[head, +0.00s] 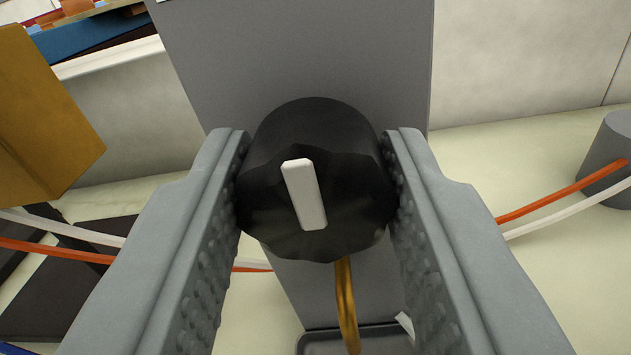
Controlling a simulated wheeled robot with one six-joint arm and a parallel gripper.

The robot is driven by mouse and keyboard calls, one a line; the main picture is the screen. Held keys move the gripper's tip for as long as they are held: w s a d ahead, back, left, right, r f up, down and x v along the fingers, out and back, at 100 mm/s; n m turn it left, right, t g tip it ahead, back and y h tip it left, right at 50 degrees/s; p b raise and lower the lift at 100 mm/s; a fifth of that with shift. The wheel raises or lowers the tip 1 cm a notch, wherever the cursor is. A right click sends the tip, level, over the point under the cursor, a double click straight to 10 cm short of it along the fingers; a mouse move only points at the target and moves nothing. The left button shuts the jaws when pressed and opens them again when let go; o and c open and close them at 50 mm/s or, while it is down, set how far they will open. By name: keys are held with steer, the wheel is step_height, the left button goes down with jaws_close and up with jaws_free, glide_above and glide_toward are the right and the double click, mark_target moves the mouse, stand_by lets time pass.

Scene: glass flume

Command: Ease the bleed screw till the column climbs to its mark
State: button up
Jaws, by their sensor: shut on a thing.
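The bleed screw (270,215) shows as a black scalloped knob with a white raised pointer bar on its face. The bar is nearly upright, its top leaning a little left. My gripper (318,195) is shut on the knob, one ridged grey finger against each side. A grey upright panel (310,60) stands behind the knob. A brass-coloured tube (346,300) runs down below the knob. I cannot see the column or its mark in this view.
Orange and white tubes (565,195) cross at both sides behind my fingers. A grey cylinder (608,160) stands at the right. A mustard-yellow block (45,115) is at the left. A dark tray (355,341) lies below. Pale bench surface shows at the right.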

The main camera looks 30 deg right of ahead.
stand_by(0.3)
steer(key=o, duration=1)
steer(key=shift+s, duration=0.1)
steer(key=v, duration=1.7)
steer(key=shift+a, duration=0.1)
stand_by(0.5)
